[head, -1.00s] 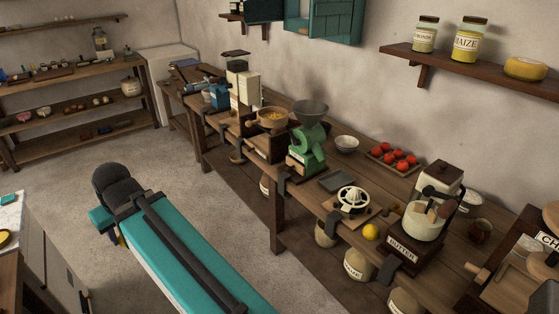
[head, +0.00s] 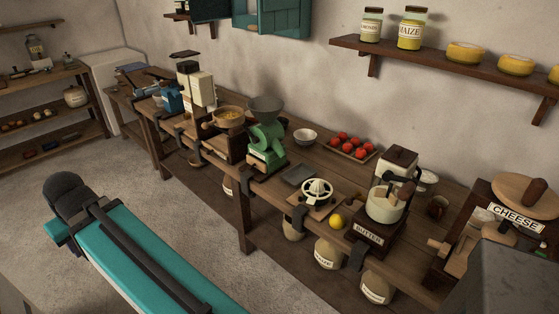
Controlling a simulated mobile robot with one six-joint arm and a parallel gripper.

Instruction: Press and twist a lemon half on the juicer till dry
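A white juicer (head: 317,190) with a ribbed cone stands on a wooden board near the front edge of the long workbench (head: 283,210). A yellow lemon (head: 336,221) lies just right of the juicer, by the bench's front edge. Whether it is whole or a half is too small to tell. My teal arm fills the lower left, apart from the bench. My gripper is not clearly visible, and its fingers cannot be made out in the head view.
Left of the juicer are a dark flat slab (head: 298,175) and a green grinder (head: 266,146). A butter churn (head: 384,205) stands close on the right, with a cheese press (head: 512,215) beyond. A tomato tray (head: 352,147) sits behind. Open floor (head: 140,170) lies in front.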

